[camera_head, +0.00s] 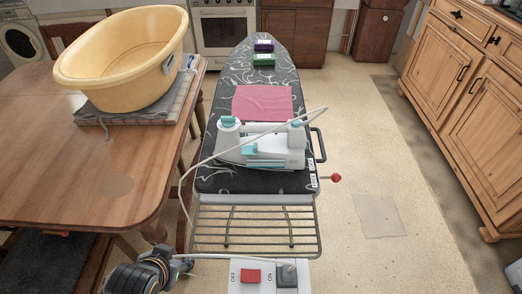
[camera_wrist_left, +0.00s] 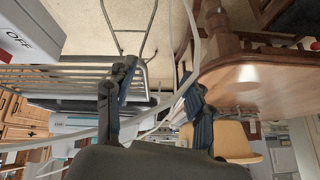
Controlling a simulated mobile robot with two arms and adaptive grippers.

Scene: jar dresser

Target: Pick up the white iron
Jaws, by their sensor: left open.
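The white iron (camera_head: 275,150) with teal parts sits on its base on the near part of the dark patterned ironing board (camera_head: 222,110) in the head view. Its pale cord loops over it and down the board's left side. My left gripper (camera_head: 172,262) is low at the bottom left, nearer than the board and apart from the iron. In the left wrist view its two dark fingers (camera_wrist_left: 160,78) are spread, with the pale cord (camera_wrist_left: 192,40) showing close by. I cannot tell whether the cord lies between them. My right gripper is not in view.
A wooden table (camera_head: 60,150) with a yellow tub (camera_head: 125,65) stands at the left. A switch panel (camera_head: 250,288) is at the front. Open floor lies right, before wooden cabinets (camera_head: 450,100).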

